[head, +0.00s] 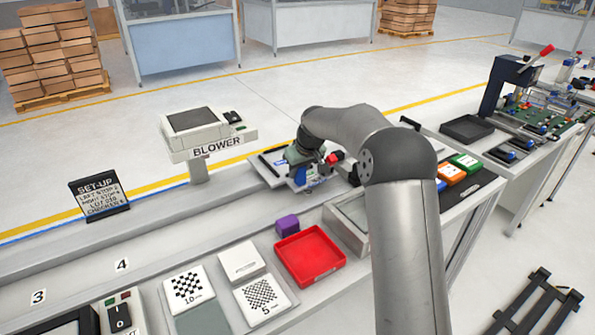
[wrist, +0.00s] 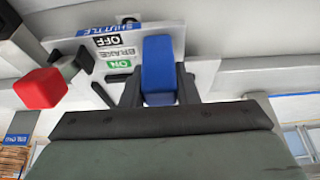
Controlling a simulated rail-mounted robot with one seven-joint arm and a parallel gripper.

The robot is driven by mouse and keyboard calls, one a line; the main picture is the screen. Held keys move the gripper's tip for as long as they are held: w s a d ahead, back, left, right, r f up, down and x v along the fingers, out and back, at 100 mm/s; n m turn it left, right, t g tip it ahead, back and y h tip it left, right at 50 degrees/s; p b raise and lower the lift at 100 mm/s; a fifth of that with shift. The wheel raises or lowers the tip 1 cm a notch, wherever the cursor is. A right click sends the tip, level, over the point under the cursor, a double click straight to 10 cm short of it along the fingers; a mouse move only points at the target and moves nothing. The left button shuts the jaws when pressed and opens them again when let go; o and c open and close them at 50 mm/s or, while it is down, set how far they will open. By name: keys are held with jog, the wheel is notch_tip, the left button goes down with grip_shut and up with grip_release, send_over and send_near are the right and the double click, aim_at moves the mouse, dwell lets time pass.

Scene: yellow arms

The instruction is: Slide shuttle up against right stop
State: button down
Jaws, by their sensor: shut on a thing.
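The shuttle (head: 312,182) is a pale plate on the rail bench, partly covered by my gripper (head: 302,160). In the wrist view its top face (wrist: 190,45) carries a blue SHUTTLE label and a brake plate (wrist: 112,50) marked OFF and ON. My gripper (wrist: 158,98) is shut on the shuttle's blue handle (wrist: 158,62), with a black finger on each side. A red brake knob (wrist: 40,89) on a black lever stands at the left in the wrist view; it also shows in the head view (head: 334,157). The brake setting is unclear. The right stop cannot be made out; my arm hides that area.
A blower (head: 195,130) stands left of the shuttle and a SET-UP board (head: 98,195) farther left. Coloured blocks (head: 450,172) sit right of my arm. A red tray (head: 310,257) and a purple block (head: 287,226) are on the nearer shelf.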

jog(key=shift+w+d, duration=0.25)
jog(key=shift+d, duration=0.25)
jog(key=shift+w+d, duration=0.25)
jog(key=shift+d, duration=0.25)
jog(key=c, duration=1.1)
grip_release()
jog(key=b+v, duration=0.1)
jog(key=v, duration=1.6)
jog(key=shift+r, duration=0.25)
jog(key=s+f+m+g, duration=0.1)
jog(key=s+f, duration=0.4)
jog(key=s, duration=0.9)
jog(key=s+d+f+m+g+h, duration=0.1)
jog(key=s+f, duration=0.4)
jog(key=s, duration=0.9)
jog(key=s+d+f+m+g, duration=0.1)
jog(key=s+f+m, duration=0.2)
jog(key=s, duration=1.1)
jog(key=shift+d+f+g+h, duration=0.2)
jog(key=shift+f+g+h, duration=0.15)
jog(key=shift+f, duration=0.9)
